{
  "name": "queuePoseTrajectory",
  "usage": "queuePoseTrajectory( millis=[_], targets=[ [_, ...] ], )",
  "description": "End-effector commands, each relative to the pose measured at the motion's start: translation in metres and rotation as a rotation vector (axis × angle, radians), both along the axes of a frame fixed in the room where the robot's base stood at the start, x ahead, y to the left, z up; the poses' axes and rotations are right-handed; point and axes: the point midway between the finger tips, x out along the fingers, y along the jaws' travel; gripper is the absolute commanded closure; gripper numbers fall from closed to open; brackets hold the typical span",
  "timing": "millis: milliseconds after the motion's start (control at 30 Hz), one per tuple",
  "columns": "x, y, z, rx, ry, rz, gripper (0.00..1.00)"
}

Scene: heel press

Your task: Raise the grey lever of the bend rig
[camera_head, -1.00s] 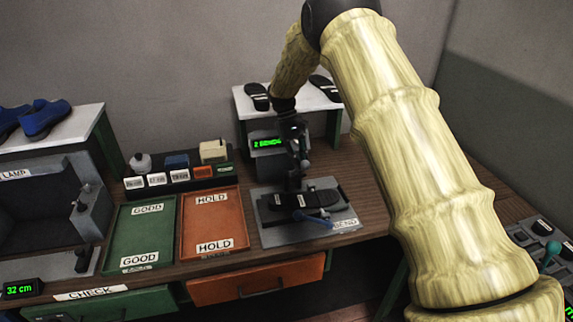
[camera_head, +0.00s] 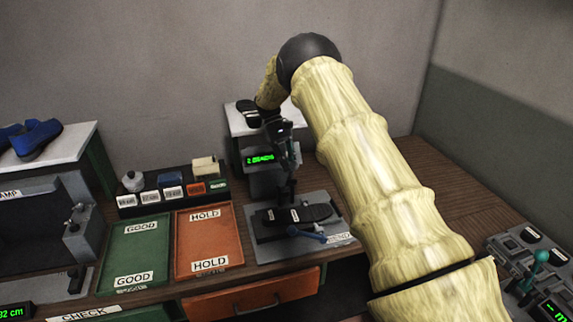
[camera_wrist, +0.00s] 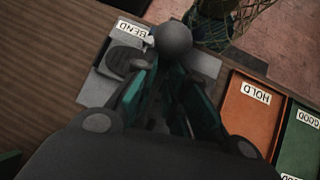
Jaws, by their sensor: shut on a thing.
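The bend rig (camera_head: 333,222) is a grey plate labelled BEND on the bench. My gripper (camera_head: 289,166) is above the rig's rear left part. In the wrist view, my gripper's teal fingers (camera_wrist: 170,85) are closed at the round grey knob of the lever (camera_wrist: 174,40). A dark stalk runs down from the gripper to the rig in the head view. The fingers partly hide the lever and rig.
A green display (camera_head: 260,158) behind the gripper seems to read 2 BENDS. A green GOOD tray (camera_head: 140,252) and an orange HOLD tray (camera_head: 205,240) lie left of the rig. My arm covers the right side.

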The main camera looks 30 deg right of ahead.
Motion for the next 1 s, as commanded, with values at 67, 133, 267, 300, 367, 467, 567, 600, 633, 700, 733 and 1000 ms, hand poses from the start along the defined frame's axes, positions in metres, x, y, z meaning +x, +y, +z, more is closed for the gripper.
queuePoseTrajectory(
  millis=[67, 133, 267, 300, 367, 467, 567, 600, 633, 700, 733, 1000],
  targets=[
    [0.0, -0.002, 0.003, -0.003, 0.0, 0.0, 1.0],
    [0.0, -0.002, 0.003, -0.003, 0.0, 0.0, 0.79],
    [0.001, 0.0, 0.002, -0.003, 0.0, 0.001, 0.65],
    [0.001, 0.0, 0.002, -0.002, 0.0, 0.002, 0.65],
    [0.0, 0.0, 0.002, -0.002, 0.0, 0.002, 0.65],
    [0.001, 0.001, 0.001, -0.002, 0.0, 0.003, 0.65],
    [0.002, 0.002, 0.002, -0.002, -0.001, 0.003, 0.65],
    [0.003, 0.002, 0.003, -0.002, -0.001, 0.003, 0.65],
    [0.005, 0.002, 0.005, -0.002, -0.001, 0.003, 0.65],
    [0.009, 0.001, 0.01, -0.002, -0.002, 0.001, 0.65],
    [0.011, 0.002, 0.013, -0.002, -0.003, 0.002, 0.65],
    [0.038, 0.003, 0.046, -0.002, -0.003, 0.002, 0.65]
  ],
)
